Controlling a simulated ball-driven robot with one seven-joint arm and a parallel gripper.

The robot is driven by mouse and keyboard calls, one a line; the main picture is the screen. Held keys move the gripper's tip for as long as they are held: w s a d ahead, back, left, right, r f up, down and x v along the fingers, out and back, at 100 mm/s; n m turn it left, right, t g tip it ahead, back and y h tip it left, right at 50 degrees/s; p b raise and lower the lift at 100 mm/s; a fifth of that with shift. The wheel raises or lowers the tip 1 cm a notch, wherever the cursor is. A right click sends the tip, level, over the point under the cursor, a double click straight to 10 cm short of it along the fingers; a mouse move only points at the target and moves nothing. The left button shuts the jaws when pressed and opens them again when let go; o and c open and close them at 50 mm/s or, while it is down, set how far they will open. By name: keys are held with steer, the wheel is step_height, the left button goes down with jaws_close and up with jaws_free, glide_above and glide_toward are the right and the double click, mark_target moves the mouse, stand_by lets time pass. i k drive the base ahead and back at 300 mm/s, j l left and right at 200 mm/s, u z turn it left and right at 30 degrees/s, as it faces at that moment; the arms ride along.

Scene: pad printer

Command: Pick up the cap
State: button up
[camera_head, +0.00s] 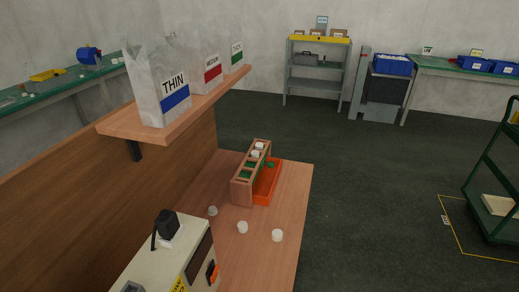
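The picture does not show which cap is meant. My gripper is not in view.
A cream machine (150,262) stands at the table's near left. An orange tray (268,184) lies beside the rack. A wooden shelf (205,101) with bags marked THIN (162,95), MEDIUM and THICK overhangs the left side. The table's right part is clear.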

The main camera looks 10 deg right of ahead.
mark_target(277, 235)
steer(key=i+l+u, duration=0.25)
steer(key=i, duration=0.2)
steer(key=i+l+u, duration=0.25)
steer(key=i, duration=0.2)
